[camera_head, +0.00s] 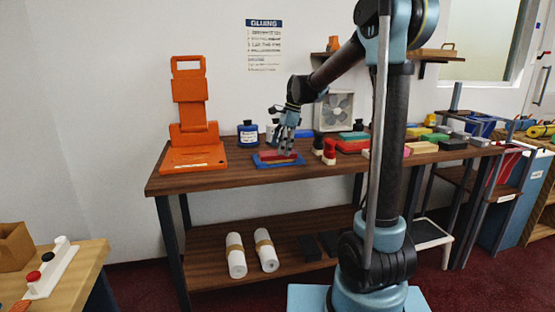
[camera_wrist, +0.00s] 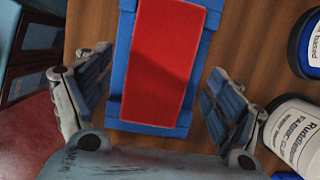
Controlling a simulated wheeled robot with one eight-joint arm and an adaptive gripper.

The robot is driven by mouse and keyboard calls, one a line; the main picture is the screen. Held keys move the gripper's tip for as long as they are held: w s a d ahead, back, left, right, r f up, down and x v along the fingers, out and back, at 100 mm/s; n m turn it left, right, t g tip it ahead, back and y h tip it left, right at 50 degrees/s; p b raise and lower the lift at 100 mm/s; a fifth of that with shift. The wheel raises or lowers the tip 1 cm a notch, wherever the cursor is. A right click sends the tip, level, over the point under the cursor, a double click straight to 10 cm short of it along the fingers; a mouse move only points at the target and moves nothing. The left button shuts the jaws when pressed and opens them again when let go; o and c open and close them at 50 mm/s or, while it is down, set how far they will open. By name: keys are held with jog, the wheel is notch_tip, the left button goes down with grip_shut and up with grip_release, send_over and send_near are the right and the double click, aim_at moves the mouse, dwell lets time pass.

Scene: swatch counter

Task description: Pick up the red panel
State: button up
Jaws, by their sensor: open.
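The red panel (camera_wrist: 168,60) is a flat rectangle lying in a blue tray (camera_wrist: 125,70) on the wooden counter. In the head view the red panel (camera_head: 272,156) shows as a thin red strip on the blue tray (camera_head: 263,163), left of the counter's middle. My gripper (camera_wrist: 153,88) is open and empty, with one finger on each side of the tray and panel in the wrist view. In the head view my gripper (camera_head: 285,147) is low over the tray and hides part of the panel. Whether the fingers touch the tray is unclear.
A tall orange stand (camera_head: 193,130) is to the left. Red-topped stampers (camera_head: 329,151) and several coloured blocks are to the right. A small fan (camera_head: 334,112) stands behind.

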jog(key=shift+x, duration=1.3)
jog(key=shift+c, duration=0.6)
jog(key=c, duration=1.1)
